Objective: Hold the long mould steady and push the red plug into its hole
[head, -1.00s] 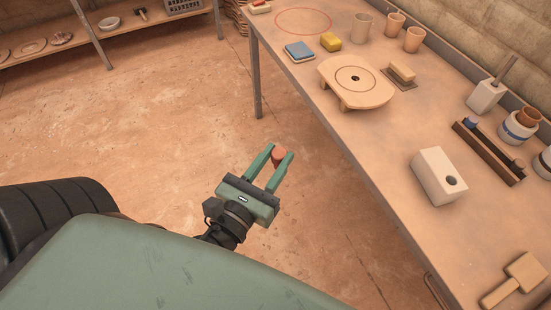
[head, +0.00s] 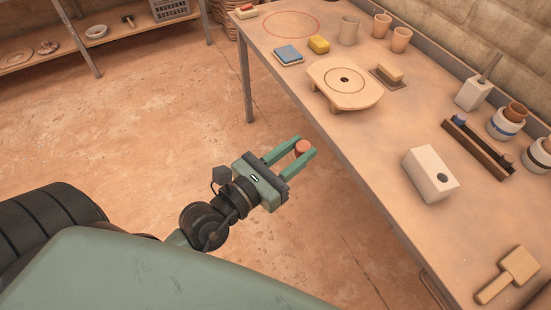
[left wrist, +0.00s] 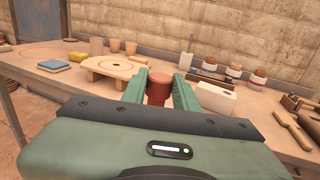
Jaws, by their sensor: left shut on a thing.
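My left gripper (head: 295,150) is shut on the red plug (head: 302,147), held between its fingertips in the air, left of the table's front edge. In the left wrist view the plug (left wrist: 159,88) stands between the two green fingers. The long mould (head: 430,172) is a whitish block lying on the table, with a dark round hole (head: 442,178) near its right end. It lies to the right of my left gripper, well apart from it. My right gripper is not in view.
A round wooden stand (head: 345,98) sits on the table (head: 375,150) behind the mould. A wooden rack (head: 475,150) and several pots are on the right. A mallet (head: 508,275) lies near the front. The tabletop around the mould is mostly clear.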

